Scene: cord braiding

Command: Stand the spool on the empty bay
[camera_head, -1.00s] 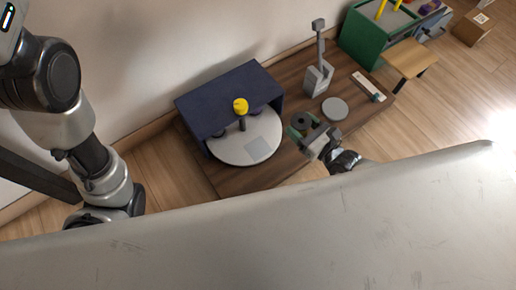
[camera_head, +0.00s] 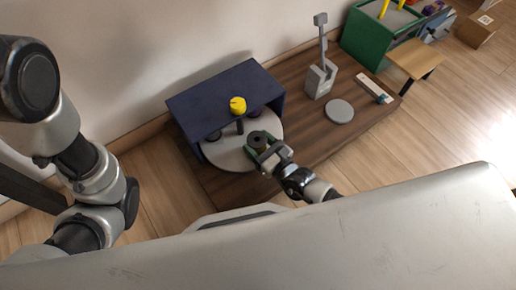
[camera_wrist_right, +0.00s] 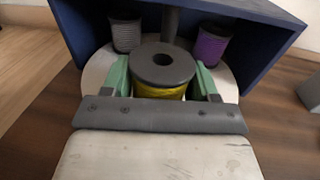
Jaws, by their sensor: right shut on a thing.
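The spool (camera_head: 258,139) has dark flanges with a central hole and yellow cord, which shows in the right wrist view (camera_wrist_right: 160,91). My right gripper (camera_head: 259,146) is shut on it, with green finger pads (camera_wrist_right: 118,76) on both sides. The spool is upright over the front right of the round light-grey turntable (camera_head: 226,154). I cannot tell whether its base touches the surface. The pale square bay seen earlier on this part of the disc is hidden by the spool and gripper. The left arm shows at the left, but its gripper does not.
A grey spool (camera_wrist_right: 125,35) and a purple spool (camera_wrist_right: 212,46) stand at the turntable's back, under a dark blue hood (camera_head: 225,96). A grey post stand (camera_head: 320,75) and a grey disc (camera_head: 339,111) are farther right on the board.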

